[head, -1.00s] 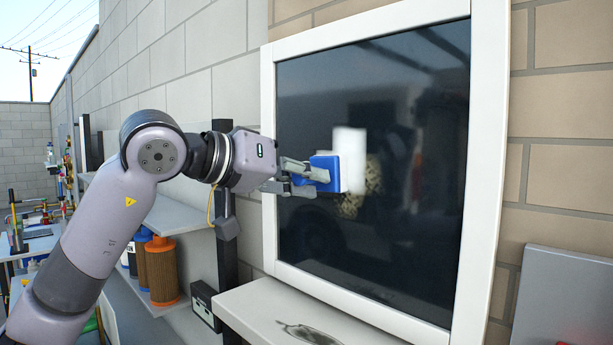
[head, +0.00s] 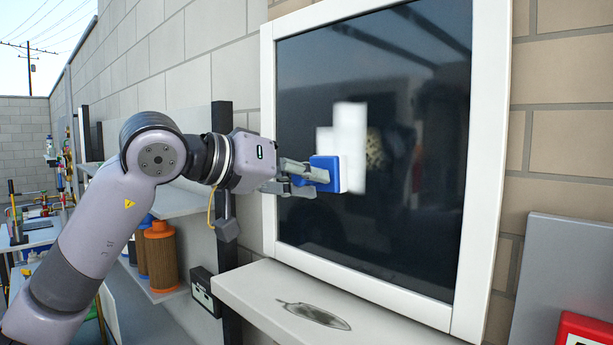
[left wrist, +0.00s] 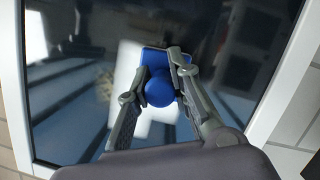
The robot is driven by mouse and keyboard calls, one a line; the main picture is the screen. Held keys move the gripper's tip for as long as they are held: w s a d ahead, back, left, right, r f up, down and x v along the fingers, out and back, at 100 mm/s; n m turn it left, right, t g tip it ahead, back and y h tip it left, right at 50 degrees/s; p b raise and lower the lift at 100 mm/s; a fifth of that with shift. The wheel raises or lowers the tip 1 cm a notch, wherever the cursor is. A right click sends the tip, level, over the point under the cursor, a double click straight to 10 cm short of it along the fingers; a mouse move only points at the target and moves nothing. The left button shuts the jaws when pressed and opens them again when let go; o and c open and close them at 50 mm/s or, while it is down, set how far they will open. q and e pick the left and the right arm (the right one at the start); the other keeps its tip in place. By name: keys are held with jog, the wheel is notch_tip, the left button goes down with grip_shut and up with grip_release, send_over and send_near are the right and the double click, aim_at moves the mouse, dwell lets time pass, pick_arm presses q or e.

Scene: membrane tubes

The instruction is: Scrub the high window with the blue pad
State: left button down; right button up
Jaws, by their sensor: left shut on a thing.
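The window (head: 420,190) is a dark glossy pane in a white frame on the brick wall. My left gripper (head: 306,177) is shut on the blue pad (head: 325,174), which has a white face turned to the glass. The pad is at the pane, left of its middle; it looks to be touching the glass. A whitish patch (head: 350,130) shows on the glass above and around the pad. In the left wrist view the fingers hold the pad's round blue knob (left wrist: 160,90), with pale glass behind it. My right gripper is not in view.
A white sill (head: 270,290) juts out below the window, with a dark oval mark on it. Shelves (head: 170,210) with orange and blue containers stand at the left. A grey panel (head: 565,270) and a red box (head: 585,328) are at the lower right.

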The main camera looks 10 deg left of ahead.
pick_arm(q)
jog(key=shift+f, duration=0.1)
notch_tip(320, 180, down, 3)
jog(key=shift+r+b, duration=0.1)
jog(key=shift+b, duration=1)
jog(key=shift+r+p, duration=1.25)
jog(key=shift+r, duration=0.25)
jog(key=shift+r+p, duration=1.2)
jog(key=shift+r, duration=0.2)
jog(key=shift+r+p, duration=1.2)
jog(key=shift+r, duration=0.25)
